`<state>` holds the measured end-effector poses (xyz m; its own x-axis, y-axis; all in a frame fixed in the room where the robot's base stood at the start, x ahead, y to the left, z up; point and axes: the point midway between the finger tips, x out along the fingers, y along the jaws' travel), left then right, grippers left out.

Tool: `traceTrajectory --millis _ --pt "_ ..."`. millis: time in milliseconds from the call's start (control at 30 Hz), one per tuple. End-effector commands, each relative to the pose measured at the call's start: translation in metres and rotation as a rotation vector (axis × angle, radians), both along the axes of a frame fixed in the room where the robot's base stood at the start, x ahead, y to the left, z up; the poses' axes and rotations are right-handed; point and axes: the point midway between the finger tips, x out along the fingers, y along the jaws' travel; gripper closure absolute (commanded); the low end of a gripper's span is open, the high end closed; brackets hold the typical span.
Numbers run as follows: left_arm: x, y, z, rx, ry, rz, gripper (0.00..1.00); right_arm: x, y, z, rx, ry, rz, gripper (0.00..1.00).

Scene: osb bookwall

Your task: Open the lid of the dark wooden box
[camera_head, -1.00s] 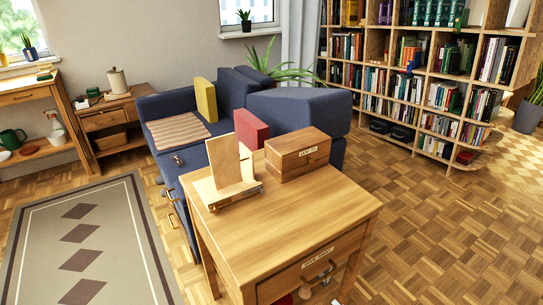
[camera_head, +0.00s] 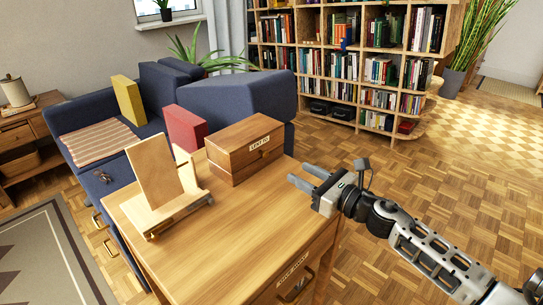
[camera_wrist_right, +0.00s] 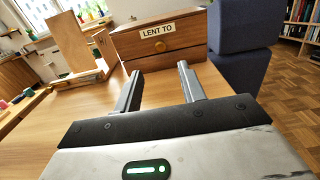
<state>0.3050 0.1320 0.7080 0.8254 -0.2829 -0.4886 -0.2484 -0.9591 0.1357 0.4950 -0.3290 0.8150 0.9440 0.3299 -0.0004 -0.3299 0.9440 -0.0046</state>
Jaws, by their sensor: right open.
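The dark wooden box (camera_head: 246,150) stands at the back right of the wooden table (camera_head: 225,255). Its lid is shut, and a "LENT TO" label and a round knob are on its front. It also shows in the right wrist view (camera_wrist_right: 130,46), ahead of the fingers. My right gripper (camera_head: 306,178) is open and empty, to the right of the box and apart from it, near the table's right edge. In the wrist view the two fingers (camera_wrist_right: 160,88) point toward the box front. My left gripper is not in view.
A wooden stand with an upright board (camera_head: 156,175) is on the table, left of the box. A labelled drawer (camera_head: 295,278) is in the table's front. A blue sofa (camera_head: 230,92) with a red cushion (camera_head: 184,128) is behind. The table's front middle is clear.

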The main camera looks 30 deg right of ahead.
Motion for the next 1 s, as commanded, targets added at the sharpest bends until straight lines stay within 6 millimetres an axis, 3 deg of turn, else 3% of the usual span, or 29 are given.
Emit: traceTrajectory --millis 300,500,933,1000 --pt "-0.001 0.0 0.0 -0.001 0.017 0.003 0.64 0.064 0.022 0.002 0.005 -0.002 -0.002 0.6" --pt "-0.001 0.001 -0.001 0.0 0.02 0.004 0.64 0.089 0.031 0.0 0.005 0.001 -0.002 0.6" --pt "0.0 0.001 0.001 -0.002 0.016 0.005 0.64 0.098 0.035 -0.001 0.004 0.003 -0.001 0.6" --pt "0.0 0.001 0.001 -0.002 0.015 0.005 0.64 0.098 0.034 -0.001 0.004 0.003 -0.001 0.79"
